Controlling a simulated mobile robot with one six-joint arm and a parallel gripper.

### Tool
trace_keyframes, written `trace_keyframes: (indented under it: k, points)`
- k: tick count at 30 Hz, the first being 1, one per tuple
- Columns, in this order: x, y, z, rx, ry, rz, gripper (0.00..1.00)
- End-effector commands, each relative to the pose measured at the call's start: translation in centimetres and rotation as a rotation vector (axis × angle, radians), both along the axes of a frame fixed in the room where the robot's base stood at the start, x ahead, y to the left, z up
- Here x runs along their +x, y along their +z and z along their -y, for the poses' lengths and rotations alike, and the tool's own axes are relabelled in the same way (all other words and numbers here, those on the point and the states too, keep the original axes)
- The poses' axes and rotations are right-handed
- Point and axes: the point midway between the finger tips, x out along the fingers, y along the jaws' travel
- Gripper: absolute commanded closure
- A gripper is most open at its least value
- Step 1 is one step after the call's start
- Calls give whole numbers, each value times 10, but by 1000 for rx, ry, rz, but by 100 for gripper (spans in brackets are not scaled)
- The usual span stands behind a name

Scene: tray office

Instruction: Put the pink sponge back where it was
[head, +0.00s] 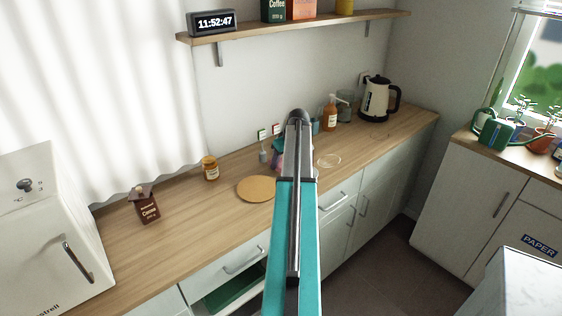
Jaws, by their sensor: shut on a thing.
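My arm reaches up the middle of the head view, over the counter. Its own links hide my gripper, so I see neither its fingers nor what is between them. No whole pink sponge shows.
A drawer (232,298) below stands open. A shelf (300,27) hangs above.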

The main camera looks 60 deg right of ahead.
Motion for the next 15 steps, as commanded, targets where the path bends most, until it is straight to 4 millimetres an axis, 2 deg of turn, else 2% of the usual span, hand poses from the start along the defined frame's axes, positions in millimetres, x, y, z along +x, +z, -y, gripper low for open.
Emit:
trace_keyframes:
  k: [10, 11, 13, 15]
  points:
    - [0, -7, 0, 0, 0, 0, 73]
    - [0, -6, 0, 0, 0, 0, 47]
    - [0, -6, 0, 0, 0, 0, 36]
    - [0, -6, 0, 0, 0, 0, 34]
